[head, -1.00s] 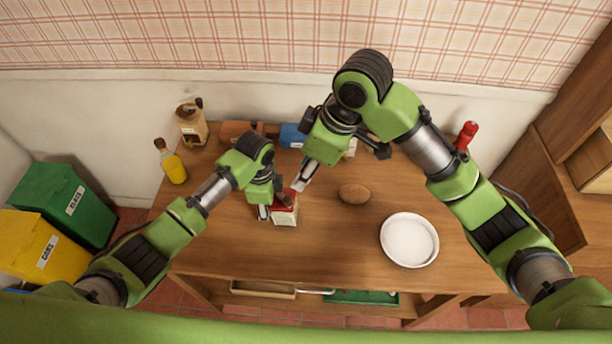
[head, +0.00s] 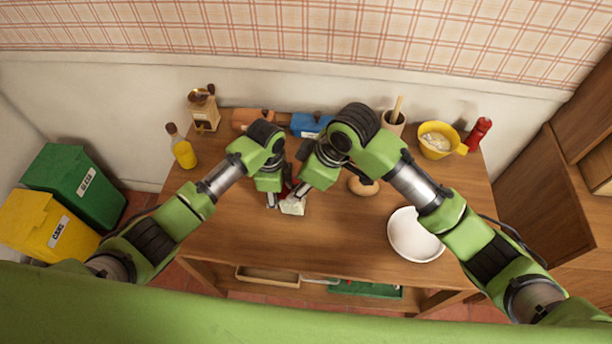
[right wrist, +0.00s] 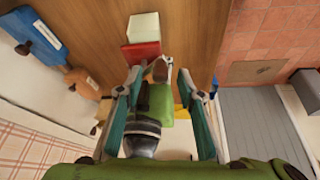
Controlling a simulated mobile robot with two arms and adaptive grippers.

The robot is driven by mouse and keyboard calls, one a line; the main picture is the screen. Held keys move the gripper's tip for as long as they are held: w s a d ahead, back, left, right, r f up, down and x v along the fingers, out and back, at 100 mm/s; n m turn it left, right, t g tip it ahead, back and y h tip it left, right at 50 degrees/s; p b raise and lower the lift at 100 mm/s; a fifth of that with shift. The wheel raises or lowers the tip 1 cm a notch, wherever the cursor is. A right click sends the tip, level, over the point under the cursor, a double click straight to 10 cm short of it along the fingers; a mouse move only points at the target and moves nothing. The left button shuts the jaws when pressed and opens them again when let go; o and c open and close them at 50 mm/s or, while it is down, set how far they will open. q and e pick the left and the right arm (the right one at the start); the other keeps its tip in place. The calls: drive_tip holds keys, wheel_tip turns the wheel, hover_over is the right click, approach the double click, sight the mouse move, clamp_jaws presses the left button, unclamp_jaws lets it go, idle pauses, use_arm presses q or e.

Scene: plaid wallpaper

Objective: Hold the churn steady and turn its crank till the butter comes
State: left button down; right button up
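A small boxy red and cream thing (head: 292,207), perhaps the churn, stands on the table between my grippers. In the right wrist view its cream part (right wrist: 143,28) and red part (right wrist: 142,53) show; I cannot make out a crank for sure. My left gripper (head: 279,197) is at its left side, with one finger showing; its grip is hidden. My right gripper (head: 299,190) is just behind and right of it. In the right wrist view the right gripper (right wrist: 158,80) has its fingers wide apart. A brown knob-like piece (right wrist: 160,70) and part of my left arm appear between them.
A wooden mill (head: 204,108) and a yellow bottle (head: 184,152) are at left. Blue (head: 308,124) and orange-brown (head: 250,118) things lie behind. A brown egg-shaped thing (head: 362,188), white bowl (head: 413,236), yellow cup (head: 436,140), mortar (head: 393,124) and red mill (head: 479,133) are at right.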

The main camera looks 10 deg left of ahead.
drive_tip(key=shift+a+f, duration=0.1)
drive_tip(key=shift+f, duration=0.2)
clamp_jaws()
drive_tip(key=shift+a, duration=0.15)
